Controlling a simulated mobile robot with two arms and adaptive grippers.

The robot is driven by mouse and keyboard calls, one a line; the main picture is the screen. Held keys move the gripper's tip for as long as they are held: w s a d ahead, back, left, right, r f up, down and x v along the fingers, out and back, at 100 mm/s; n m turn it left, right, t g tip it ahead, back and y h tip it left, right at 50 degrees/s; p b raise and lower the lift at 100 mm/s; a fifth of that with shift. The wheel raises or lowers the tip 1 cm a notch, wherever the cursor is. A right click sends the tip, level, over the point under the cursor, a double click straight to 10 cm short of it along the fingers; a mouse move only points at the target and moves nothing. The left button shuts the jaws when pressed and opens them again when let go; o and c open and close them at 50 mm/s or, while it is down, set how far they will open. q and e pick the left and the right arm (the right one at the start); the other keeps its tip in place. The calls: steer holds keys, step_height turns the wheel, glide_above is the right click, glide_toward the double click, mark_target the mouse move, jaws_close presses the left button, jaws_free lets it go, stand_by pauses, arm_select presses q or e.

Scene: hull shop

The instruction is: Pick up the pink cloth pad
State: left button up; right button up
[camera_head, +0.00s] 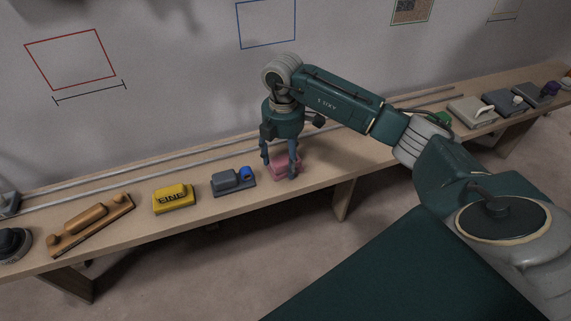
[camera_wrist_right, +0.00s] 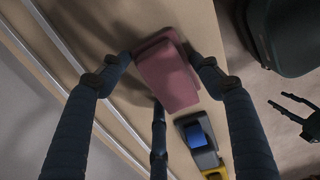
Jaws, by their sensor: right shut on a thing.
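The pink cloth pad (camera_head: 284,166) is at the bench's front part, below my right gripper (camera_head: 281,165) in the head view. In the right wrist view the pad (camera_wrist_right: 168,76) lies between the fingers of my right gripper (camera_wrist_right: 163,72), which are shut on its sides. A third finger shows below it. The pad seems to be at or very close to the bench top; I cannot tell whether it touches.
A long wooden bench (camera_head: 120,243) runs along the wall. Left of the pad are a grey tool with a blue knob (camera_head: 233,182), a yellow block (camera_head: 174,199) and an orange-brown long sander (camera_head: 91,225). Two rails (camera_head: 128,179) run behind. Several more tools sit at the far right.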

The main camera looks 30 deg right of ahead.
mark_target(284, 156)
steer(key=shift+r, duration=0.25)
steer(key=shift+c, duration=0.2)
arm_select(q)
steer(key=f, duration=0.1)
steer(key=s+f+p, duration=0.1)
steer(key=f, duration=0.1)
steer(key=s+f, duration=0.1)
steer(key=shift+a+f, duration=0.1)
steer(key=shift+f, duration=0.2)
arm_select(e)
step_height(284, 156, up, 10)
steer(key=shift+f, duration=0.2)
